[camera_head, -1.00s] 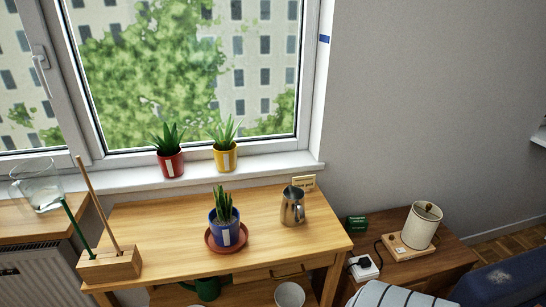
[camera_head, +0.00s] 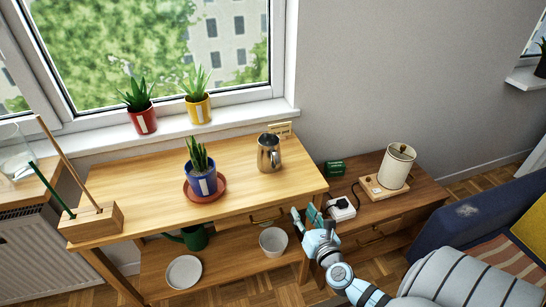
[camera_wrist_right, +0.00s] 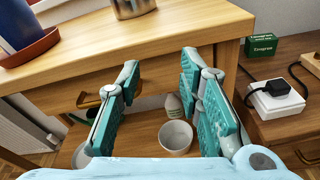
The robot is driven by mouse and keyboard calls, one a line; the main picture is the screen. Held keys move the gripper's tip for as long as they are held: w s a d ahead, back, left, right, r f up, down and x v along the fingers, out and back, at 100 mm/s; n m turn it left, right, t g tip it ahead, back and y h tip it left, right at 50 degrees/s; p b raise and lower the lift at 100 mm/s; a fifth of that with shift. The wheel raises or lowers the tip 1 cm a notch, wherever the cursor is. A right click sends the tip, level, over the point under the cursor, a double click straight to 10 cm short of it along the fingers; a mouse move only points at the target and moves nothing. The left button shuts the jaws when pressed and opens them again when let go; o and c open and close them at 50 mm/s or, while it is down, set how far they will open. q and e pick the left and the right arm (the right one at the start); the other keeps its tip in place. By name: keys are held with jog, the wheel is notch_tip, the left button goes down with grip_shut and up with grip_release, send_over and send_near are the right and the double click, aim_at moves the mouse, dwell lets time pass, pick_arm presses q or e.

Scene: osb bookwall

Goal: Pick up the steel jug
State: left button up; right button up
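The steel jug (camera_head: 269,153) stands upright on the wooden table (camera_head: 130,172), near its right end, with its handle towards the right. In the right wrist view only the bottom of the jug (camera_wrist_right: 133,7) shows at the top edge. My right gripper (camera_head: 306,215) is in front of the table's right front corner, below and to the right of the jug and apart from it. In the right wrist view its teal-padded fingers (camera_wrist_right: 160,90) are spread wide with nothing between them. My left gripper is in neither view.
A blue pot (camera_head: 202,182) with a plant stands on a terracotta saucer (camera_head: 219,192) left of the jug. A small sign (camera_head: 281,129) stands behind the jug. A wooden tool block (camera_head: 91,222) is at the far left. A low cabinet (camera_head: 420,188) with a lamp (camera_head: 397,165) stands right.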

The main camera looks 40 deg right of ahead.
aim_at(277, 167)
notch_tip(277, 167, up, 6)
jog(key=w+a+n+t, duration=0.1)
jog(key=w+n+t, duration=0.1)
jog(key=w+n, duration=0.15)
jog(key=x, duration=0.4)
jog(key=b+x, duration=0.1)
jog(key=x, duration=0.7)
jog(key=shift+w+a+b, duration=0.25)
jog(key=shift+w+b, duration=0.1)
jog(key=shift+r, duration=0.15)
grip_shut()
